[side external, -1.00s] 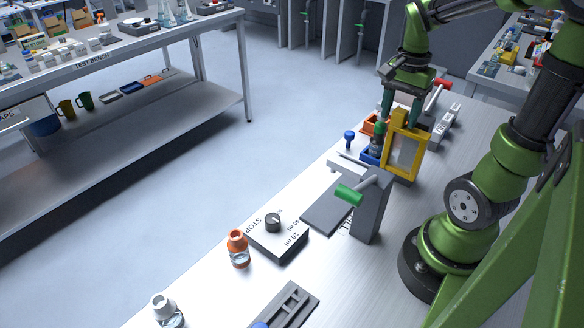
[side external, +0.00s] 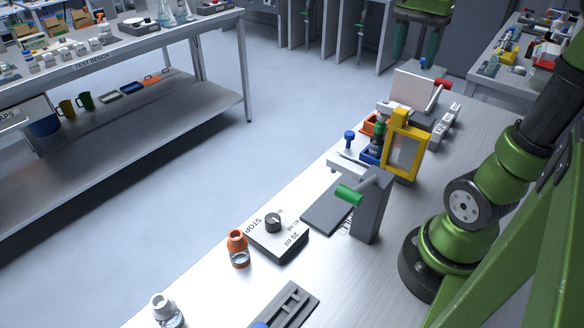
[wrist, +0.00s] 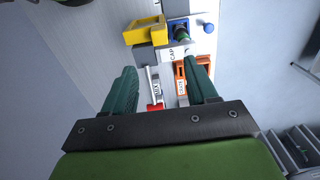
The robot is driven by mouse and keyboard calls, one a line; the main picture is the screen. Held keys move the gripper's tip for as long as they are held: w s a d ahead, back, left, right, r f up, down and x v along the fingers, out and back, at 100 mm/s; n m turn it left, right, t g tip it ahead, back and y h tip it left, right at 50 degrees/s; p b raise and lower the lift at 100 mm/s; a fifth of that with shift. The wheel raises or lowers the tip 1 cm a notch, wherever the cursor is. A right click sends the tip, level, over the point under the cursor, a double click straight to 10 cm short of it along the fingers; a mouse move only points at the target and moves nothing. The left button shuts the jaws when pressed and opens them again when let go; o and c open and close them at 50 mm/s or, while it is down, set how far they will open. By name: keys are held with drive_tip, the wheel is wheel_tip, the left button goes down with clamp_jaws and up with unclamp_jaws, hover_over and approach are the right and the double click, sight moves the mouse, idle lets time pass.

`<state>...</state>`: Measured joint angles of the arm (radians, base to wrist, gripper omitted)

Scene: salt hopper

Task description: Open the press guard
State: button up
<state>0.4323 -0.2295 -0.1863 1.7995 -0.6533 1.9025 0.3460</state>
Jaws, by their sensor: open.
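The press guard is a yellow frame with a clear pane (side external: 405,152), upright on the bench beside a blue holder (side external: 371,154). A dark bottle-like part with a green band (side external: 379,129) stands at the holder. In the wrist view the guard's yellow frame (wrist: 143,30) is at the top, left of the blue holder (wrist: 180,26). My gripper (side external: 416,55) is above and beyond the guard, apart from it. In the wrist view its two green fingers (wrist: 163,78) are spread with nothing held between them.
A white panel (side external: 413,88) stands behind the guard. A grey stand with a green handle (side external: 349,194) is in front. A red-handled lever (wrist: 155,106) and an orange tray (wrist: 181,72) lie below my fingers. Floor is clear left of the bench.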

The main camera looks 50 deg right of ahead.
drive_tip(key=shift+r, duration=1.5)
drive_tip(key=w+a+f+n+t, duration=0.3)
drive_tip(key=w+a+f+n, duration=0.1)
drive_tip(key=a+f+n, duration=0.25)
drive_tip(key=a+f+n+t+y, duration=0.1)
drive_tip(key=a+f+n+t, duration=0.1)
drive_tip(key=a, duration=0.4)
drive_tip(key=s+a+f+n+t+y, duration=0.1)
drive_tip(key=a+f+n+t, duration=0.1)
drive_tip(key=a+n, duration=0.3)
drive_tip(key=shift+s+a, duration=0.25)
drive_tip(key=shift+a, duration=0.95)
